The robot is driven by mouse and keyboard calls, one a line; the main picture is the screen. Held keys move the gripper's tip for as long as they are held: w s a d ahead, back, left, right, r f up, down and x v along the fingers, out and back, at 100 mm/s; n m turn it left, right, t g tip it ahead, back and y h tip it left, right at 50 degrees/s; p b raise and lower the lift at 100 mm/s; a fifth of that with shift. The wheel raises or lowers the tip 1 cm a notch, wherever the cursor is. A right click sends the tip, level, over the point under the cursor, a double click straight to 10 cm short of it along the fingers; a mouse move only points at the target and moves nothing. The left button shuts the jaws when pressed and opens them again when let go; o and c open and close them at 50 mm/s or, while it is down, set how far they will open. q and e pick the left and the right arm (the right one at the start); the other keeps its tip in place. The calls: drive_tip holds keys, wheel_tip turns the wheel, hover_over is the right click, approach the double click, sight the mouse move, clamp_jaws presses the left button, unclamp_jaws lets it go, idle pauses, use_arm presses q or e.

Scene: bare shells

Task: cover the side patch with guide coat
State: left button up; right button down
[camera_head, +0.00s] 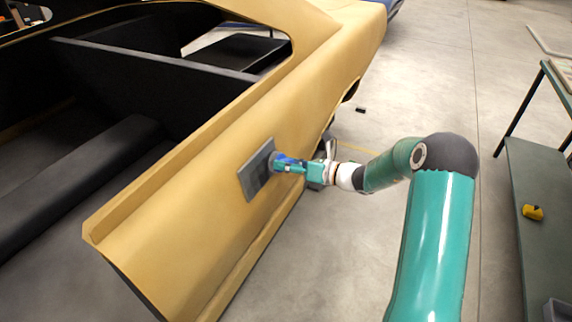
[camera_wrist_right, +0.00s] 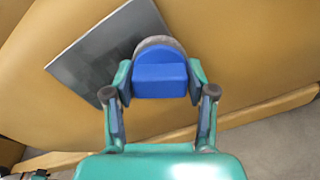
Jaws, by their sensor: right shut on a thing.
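The side patch (camera_head: 253,176) is a grey rectangle on the yellow body side (camera_head: 175,225). In the right wrist view the patch (camera_wrist_right: 100,50) shows lighter and darker grey areas with blocky edges. My right gripper (camera_head: 287,165) is shut on a blue applicator (camera_wrist_right: 160,80) with a rounded grey pad (camera_wrist_right: 158,44) under it. The pad lies over the patch's right edge and looks to be touching or very near it; I cannot tell which. The pad and gripper hide part of the patch. My left gripper is in neither view.
A dark green bench (camera_head: 530,170) stands at the right with a yellow object (camera_head: 532,212) and a grey container (camera_head: 557,309) on it. A small black object (camera_head: 360,109) lies on the floor (camera_head: 430,90). Open floor lies between body and bench.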

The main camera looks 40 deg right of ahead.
drive_tip(key=shift+w+d, duration=0.25)
drive_tip(key=shift+d, duration=0.4)
drive_tip(key=shift+w+d, duration=0.2)
drive_tip(key=shift+d, duration=0.45)
drive_tip(key=shift+a, duration=0.1)
drive_tip(key=shift+s+a+b, duration=0.4)
drive_tip(key=shift+a, duration=0.65)
drive_tip(key=shift+s+a+b, duration=0.35)
drive_tip(key=shift+s+a, duration=0.1)
drive_tip(key=shift+a, duration=0.55)
drive_tip(key=shift+s+a+b, duration=0.4)
drive_tip(key=shift+a, duration=0.65)
drive_tip(key=shift+s+a+r+b, duration=1.1)
drive_tip(key=shift+s+a+r, duration=0.5)
drive_tip(key=shift+a, duration=3.15)
drive_tip(key=shift+w+d+f+p, duration=0.1)
drive_tip(key=shift+w+d+p, duration=0.95)
drive_tip(key=shift+d, duration=1.55)
drive_tip(key=shift+w+d+p, duration=0.9)
drive_tip(key=shift+w+d, duration=0.1)
drive_tip(key=shift+d, duration=1.65)
drive_tip(key=shift+w+d+f+p, duration=0.1)
drive_tip(key=shift+w+d+p, duration=0.95)
drive_tip(key=shift+d, duration=1.55)
drive_tip(key=shift+a, duration=0.1)
